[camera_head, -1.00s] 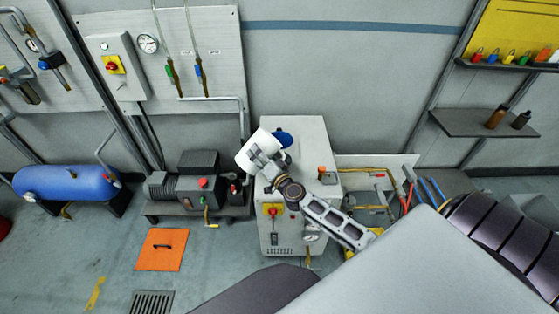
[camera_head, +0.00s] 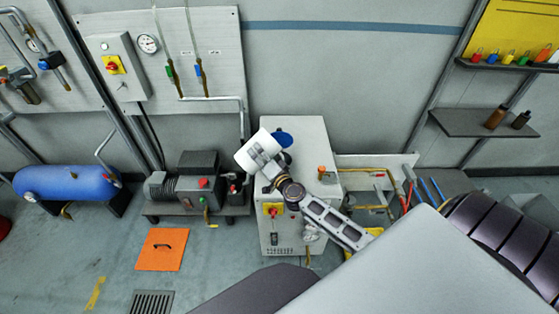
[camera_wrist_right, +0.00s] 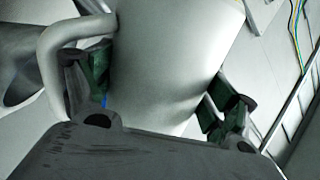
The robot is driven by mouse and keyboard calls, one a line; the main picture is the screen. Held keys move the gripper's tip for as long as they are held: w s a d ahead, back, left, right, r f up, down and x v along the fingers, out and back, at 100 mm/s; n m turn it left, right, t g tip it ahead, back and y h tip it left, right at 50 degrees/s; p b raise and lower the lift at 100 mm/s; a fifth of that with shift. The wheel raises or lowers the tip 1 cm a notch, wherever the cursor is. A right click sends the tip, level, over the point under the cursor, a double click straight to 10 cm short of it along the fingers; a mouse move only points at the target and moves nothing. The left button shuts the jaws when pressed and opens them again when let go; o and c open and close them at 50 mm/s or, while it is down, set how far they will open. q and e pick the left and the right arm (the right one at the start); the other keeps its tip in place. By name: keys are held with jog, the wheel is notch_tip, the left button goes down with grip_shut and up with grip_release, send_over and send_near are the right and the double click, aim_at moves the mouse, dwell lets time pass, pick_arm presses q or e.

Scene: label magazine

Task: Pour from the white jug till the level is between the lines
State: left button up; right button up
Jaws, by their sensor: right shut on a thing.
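The white jug (camera_head: 252,156) is tilted over the top left edge of the grey cabinet (camera_head: 312,135) in the head view. My right gripper (camera_head: 264,166) is shut on it. In the wrist view, the fingers of my right gripper (camera_wrist_right: 155,105) sit on either side of the jug's body (camera_wrist_right: 175,55), and its handle (camera_wrist_right: 52,60) shows at the left. A blue round part (camera_head: 284,139) on the cabinet top is partly hidden behind the jug. I cannot make out a liquid stream, a level or its lines. My left gripper is not in view.
A compressor-like machine (camera_head: 195,180) stands just left of the cabinet. An orange valve (camera_head: 322,171) stands on the cabinet top's right side. Pipes (camera_head: 375,195) run at the right. An orange plate (camera_head: 162,250) lies on the open floor.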

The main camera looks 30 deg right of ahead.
aim_at(263, 147)
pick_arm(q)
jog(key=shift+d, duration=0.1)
pick_arm(e)
jog(key=shift+d+r+m, duration=0.1)
jog(key=shift+m, duration=0.2)
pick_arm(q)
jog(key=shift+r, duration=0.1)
pick_arm(e)
jog(key=shift+r+m+p, duration=0.3)
jog(key=shift+r+p, duration=0.15)
jog(key=shift+r+m+p, duration=0.3)
jog(key=shift+r+p, duration=0.25)
jog(key=shift+d+r+m+p, duration=0.15)
jog(key=shift+r+m+p, duration=0.15)
jog(key=shift+r+p, duration=0.25)
jog(key=shift+d+r+m+p, duration=0.1)
jog(key=shift+r+m+p, duration=0.2)
jog(key=shift+r+p, duration=0.65)
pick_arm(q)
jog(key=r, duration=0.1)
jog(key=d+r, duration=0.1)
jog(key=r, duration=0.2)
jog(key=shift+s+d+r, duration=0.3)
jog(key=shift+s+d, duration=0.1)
pick_arm(e)
jog(key=shift+f, duration=0.1)
